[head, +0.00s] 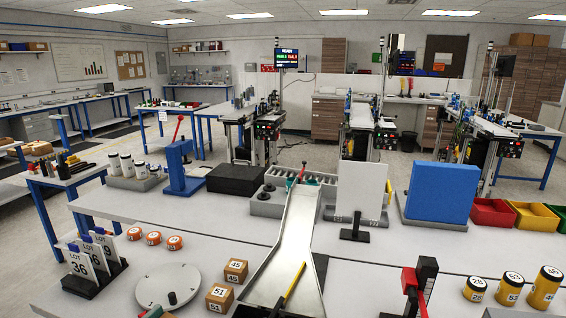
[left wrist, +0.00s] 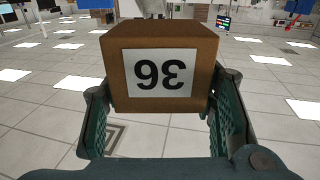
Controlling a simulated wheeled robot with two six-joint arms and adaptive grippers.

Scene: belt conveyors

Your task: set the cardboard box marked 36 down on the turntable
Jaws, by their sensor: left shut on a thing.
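The cardboard box marked 36 (left wrist: 160,72) fills the middle of the left wrist view, its white label showing upside down. My left gripper (left wrist: 163,95) is shut on it, with one green finger on each side. Floor tiles show behind the box. The turntable (head: 150,285) is a round pale grey disc on the near left of the bench in the head view, with a small dark knob on it. No box stands on its visible surface. I cannot make out the held box in the head view. My right gripper is in neither view.
Small boxes marked 45 (head: 236,271) and 51 (head: 219,298) stand right of the turntable. Orange-rimmed round pieces (head: 153,238) lie behind it, and lot placards (head: 82,262) stand left. A metal chute (head: 290,255) lies further right. A red and black fixture (head: 421,285) stands near front right.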

